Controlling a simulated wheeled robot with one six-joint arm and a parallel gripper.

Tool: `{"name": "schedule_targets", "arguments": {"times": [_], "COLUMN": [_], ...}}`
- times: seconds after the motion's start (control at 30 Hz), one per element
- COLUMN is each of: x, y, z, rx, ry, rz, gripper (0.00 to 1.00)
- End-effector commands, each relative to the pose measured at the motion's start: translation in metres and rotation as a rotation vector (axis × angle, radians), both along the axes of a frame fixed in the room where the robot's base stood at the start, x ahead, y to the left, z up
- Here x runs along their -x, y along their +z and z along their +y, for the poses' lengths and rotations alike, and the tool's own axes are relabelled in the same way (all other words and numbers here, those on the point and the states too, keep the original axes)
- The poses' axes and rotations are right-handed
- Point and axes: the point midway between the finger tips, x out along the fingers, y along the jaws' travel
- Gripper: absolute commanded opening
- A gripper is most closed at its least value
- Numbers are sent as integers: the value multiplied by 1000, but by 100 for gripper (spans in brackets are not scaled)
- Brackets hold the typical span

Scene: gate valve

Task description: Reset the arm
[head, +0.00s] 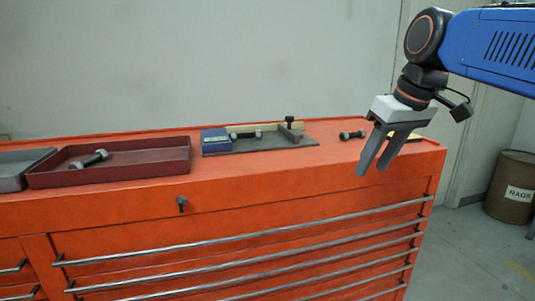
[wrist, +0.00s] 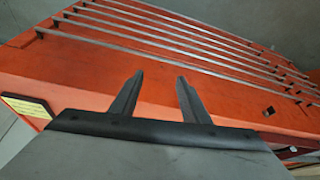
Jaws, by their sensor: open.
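My gripper (head: 371,170) is at the right in the head view, with its two grey fingers spread and pointing down and left. Nothing is between the fingers. It appears in front of the right end of the orange cabinet top (head: 250,165); its height above it is hard to tell. The wrist view shows the open fingers (wrist: 160,76) against the orange cabinet (wrist: 85,70), with nothing held. My arm reaches in from the upper right.
A dark bolt (head: 352,135) lies left of my gripper. A fixture plate (head: 270,147) holds a blue block (head: 215,140) and another bolt (head: 246,135). A red tray (head: 150,165) holds a bolt (head: 89,159). A grey tray (head: 12,170) is far left. A RAGS drum (head: 513,187) stands right.

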Motion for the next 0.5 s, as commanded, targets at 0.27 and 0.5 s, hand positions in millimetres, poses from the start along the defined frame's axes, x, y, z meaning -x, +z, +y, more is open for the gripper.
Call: {"name": "schedule_targets", "arguments": {"times": [0.27, 0.5], "x": [72, 129], "y": [-118, -217], "z": [-32, -52], "rx": [7, 10], "ry": [-211, -357], "rz": [-13, -32], "gripper": [42, 42]}}
